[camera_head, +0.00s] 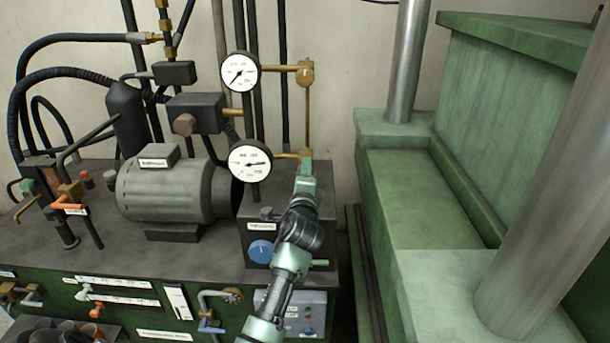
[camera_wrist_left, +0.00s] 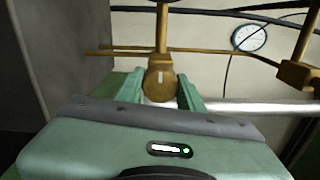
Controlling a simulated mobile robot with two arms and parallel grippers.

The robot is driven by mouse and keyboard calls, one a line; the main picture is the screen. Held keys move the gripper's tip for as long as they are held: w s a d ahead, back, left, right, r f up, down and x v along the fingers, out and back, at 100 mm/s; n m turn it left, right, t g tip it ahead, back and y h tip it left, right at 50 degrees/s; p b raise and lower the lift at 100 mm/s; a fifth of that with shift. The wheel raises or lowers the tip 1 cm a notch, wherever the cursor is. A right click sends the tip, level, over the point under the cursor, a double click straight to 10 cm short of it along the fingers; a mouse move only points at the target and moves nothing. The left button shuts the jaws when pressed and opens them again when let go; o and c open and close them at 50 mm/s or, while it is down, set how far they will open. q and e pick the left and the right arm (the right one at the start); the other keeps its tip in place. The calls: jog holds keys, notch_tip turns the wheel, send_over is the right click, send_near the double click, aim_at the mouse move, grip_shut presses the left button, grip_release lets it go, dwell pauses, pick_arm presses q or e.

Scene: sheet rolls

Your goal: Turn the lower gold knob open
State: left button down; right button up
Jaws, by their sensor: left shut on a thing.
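The lower gold knob (camera_head: 306,153) sits at the right end of a thin gold pipe beside the lower gauge (camera_head: 250,163). In the head view my left gripper (camera_head: 306,164) reaches up to it and covers most of it. In the left wrist view the round face of the knob (camera_wrist_left: 160,84) shows between the two green fingers of my left gripper (camera_wrist_left: 160,92), one on each side. The gripper is shut on the knob. The upper gold knob (camera_head: 305,73) is above it, beside the upper gauge (camera_head: 240,72). My right gripper is not in view.
A grey motor (camera_head: 165,190) and a box with a blue dial (camera_head: 261,251) stand on the dark bench left of my arm. Green machine blocks (camera_head: 415,200) and metal columns (camera_head: 408,60) stand at right. Another gold fitting (camera_wrist_left: 298,75) shows at right in the wrist view.

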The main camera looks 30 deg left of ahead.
pick_arm(q)
jog(key=shift+f, duration=0.15)
jog(key=c, duration=0.9)
grip_release()
jog(key=shift+s, duration=0.15)
jog(key=b+v, duration=0.2)
jog(key=v, duration=0.5)
jog(key=shift+s+d, duration=0.2)
jog(key=shift+s, duration=0.1)
